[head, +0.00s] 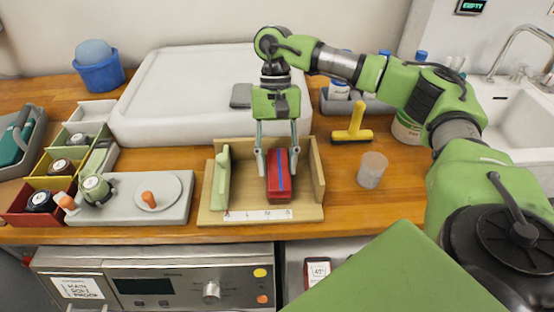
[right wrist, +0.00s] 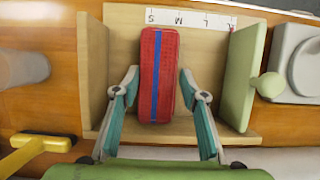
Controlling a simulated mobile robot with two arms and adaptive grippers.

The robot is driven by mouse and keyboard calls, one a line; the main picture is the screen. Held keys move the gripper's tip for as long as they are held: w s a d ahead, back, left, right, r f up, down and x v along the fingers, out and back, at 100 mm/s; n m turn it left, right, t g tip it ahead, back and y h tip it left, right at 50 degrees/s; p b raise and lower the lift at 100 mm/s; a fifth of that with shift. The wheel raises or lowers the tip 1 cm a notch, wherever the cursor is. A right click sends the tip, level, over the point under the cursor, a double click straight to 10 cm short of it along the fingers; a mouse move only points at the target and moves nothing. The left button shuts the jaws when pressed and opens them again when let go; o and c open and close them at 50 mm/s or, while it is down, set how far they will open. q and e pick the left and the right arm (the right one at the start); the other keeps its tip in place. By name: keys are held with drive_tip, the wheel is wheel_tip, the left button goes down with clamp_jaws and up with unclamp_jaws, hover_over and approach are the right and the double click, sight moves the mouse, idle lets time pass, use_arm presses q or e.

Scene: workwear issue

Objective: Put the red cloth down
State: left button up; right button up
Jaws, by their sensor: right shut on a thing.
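The red cloth (head: 280,185) is a folded block with a blue stripe along its top. It is inside a wooden three-sided holder (head: 243,205) with a letter scale on its front edge. My right gripper (head: 278,160) points down from behind, one finger on each side of the cloth's rear part, and is shut on it. In the right wrist view the cloth (right wrist: 158,75) lies lengthwise between the teal fingers (right wrist: 160,110). I cannot tell whether its underside touches the holder's base. My left gripper is not in view.
A green sliding plate (head: 221,180) stands left of the cloth in the holder. To the right are a yellow scraper (head: 353,125) and a clear cup (head: 372,169). A grey plate with a disc (head: 170,190) and coloured bins (head: 62,160) are left. A large white box (head: 190,95) stands behind.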

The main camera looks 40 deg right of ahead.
sight(276, 158)
drive_tip(key=o, duration=1.2)
drive_tip(key=b+v, duration=0.1)
drive_tip(key=v, duration=0.4)
drive_tip(key=shift+w+r, duration=0.15)
drive_tip(key=p+v, duration=0.1)
drive_tip(key=v, duration=0.5)
drive_tip(key=shift+r+p, duration=0.35)
